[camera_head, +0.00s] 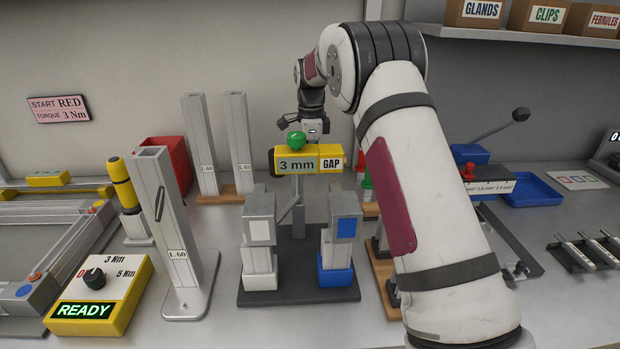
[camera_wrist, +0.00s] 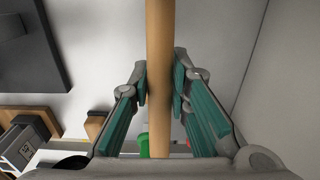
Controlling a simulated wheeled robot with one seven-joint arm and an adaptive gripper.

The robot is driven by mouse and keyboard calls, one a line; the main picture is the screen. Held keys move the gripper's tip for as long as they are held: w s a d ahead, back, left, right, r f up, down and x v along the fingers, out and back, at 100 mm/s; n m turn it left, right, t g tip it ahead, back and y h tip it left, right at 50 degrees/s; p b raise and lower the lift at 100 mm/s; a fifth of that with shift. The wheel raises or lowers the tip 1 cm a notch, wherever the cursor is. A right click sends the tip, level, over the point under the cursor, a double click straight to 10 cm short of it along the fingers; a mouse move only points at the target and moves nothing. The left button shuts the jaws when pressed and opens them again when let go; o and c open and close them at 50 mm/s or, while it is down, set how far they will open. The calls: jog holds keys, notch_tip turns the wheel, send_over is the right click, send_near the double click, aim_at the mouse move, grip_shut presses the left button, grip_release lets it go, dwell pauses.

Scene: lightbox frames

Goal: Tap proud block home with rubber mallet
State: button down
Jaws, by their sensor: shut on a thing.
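My gripper (camera_head: 314,130) is up at the back of the bench, partly hidden by a yellow "3 mm GAP" bar (camera_head: 297,164) with a green knob. In the wrist view my gripper (camera_wrist: 160,90) has its green pads closed on both sides of a round wooden handle (camera_wrist: 159,45). The mallet's head does not show clearly; a dark edge beside the bar's left end may be part of it. Below, a dark base (camera_head: 300,293) bears a grey block with a white panel (camera_head: 259,232) and one with a blue panel (camera_head: 346,229). I cannot tell which sits proud.
A tall grey L 60 post (camera_head: 172,230) stands left of the base, near the yellow READY torque box (camera_head: 100,295). Two more posts (camera_head: 222,150) and a red bin (camera_head: 165,160) are behind. A blue tray (camera_head: 532,190) lies right. My arm hides part of the right side.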

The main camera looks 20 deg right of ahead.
jog(key=shift+r, duration=1.85)
